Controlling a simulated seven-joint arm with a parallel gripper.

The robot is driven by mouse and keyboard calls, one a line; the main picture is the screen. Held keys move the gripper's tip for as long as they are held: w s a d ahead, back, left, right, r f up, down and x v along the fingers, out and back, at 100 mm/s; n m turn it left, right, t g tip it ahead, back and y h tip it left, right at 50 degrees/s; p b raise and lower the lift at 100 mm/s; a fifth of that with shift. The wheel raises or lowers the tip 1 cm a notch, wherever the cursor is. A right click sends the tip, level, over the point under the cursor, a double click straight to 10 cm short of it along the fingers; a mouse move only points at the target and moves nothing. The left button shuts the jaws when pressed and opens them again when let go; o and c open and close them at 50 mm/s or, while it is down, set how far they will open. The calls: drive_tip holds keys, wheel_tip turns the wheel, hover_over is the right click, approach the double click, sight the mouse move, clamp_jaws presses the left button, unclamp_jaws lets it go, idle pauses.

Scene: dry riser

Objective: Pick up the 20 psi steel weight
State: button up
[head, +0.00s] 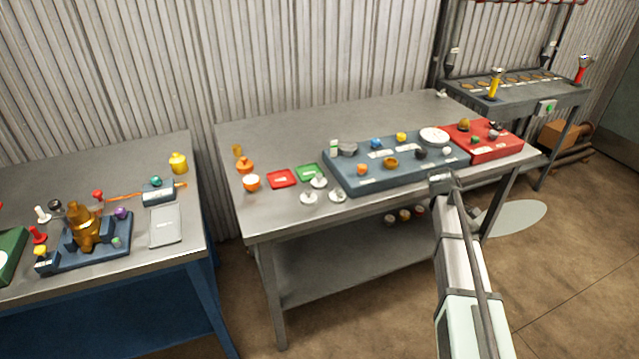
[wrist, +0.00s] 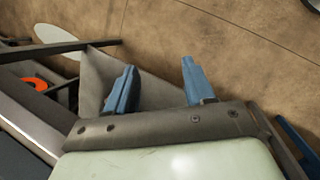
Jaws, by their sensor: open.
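Three small silver pieces with raised knobs, which look like steel weights, sit on the middle table in the head view: one at the back (head: 319,181), one at front left (head: 308,198) and one at front right (head: 337,195). Their markings are too small to read, so I cannot tell which is the 20 psi weight. My gripper (head: 441,183) is at the front edge of this table, well to the right of them. In the wrist view its two blue fingers (wrist: 160,82) are apart with nothing between them. No weight shows in the wrist view.
The grey table (head: 300,140) carries a blue tray (head: 345,183) with several parts, a red tray (head: 507,148), a red mat (head: 281,178), a green mat (head: 309,172) and orange pieces (head: 246,166). A second bench (head: 110,182) stands left. The table's back is clear.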

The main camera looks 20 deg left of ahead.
drive_tip(key=w+a+r, duration=0.1)
drive_tip(key=a+r, duration=0.3)
drive_tip(key=a, duration=0.1)
drive_tip(key=w+a+r+n+y, duration=0.1)
drive_tip(key=w+a+r, duration=0.1)
drive_tip(key=a+r, duration=0.3)
drive_tip(key=w+a+r+n, duration=0.1)
drive_tip(key=w+a+r, duration=0.1)
drive_tip(key=a+r, duration=0.2)
drive_tip(key=shift+a+r+y, duration=0.2)
drive_tip(key=shift+a+y, duration=0.1)
drive_tip(key=shift+a, duration=1.4)
drive_tip(key=s+a+r+n+y, duration=0.1)
drive_tip(key=a+r, duration=0.2)
drive_tip(key=a, duration=0.5)
drive_tip(key=s+a+r+y, duration=0.1)
drive_tip(key=s+a+r, duration=0.1)
drive_tip(key=a+r, duration=0.35)
drive_tip(key=r+g, duration=0.2)
hover_over(319, 175)
drive_tip(key=shift+n+y, duration=0.3)
drive_tip(key=shift+y, duration=0.1)
drive_tip(key=f, duration=0.7)
drive_tip(key=shift+s+d+f, duration=0.1)
drive_tip(key=shift+d+f, duration=0.15)
drive_tip(key=shift+f, duration=0.05)
drive_tip(key=shift+a+f, duration=0.15)
drive_tip(key=shift+f, duration=1.3)
drive_tip(key=shift+a+f, duration=0.1)
drive_tip(key=shift+f, duration=1.35)
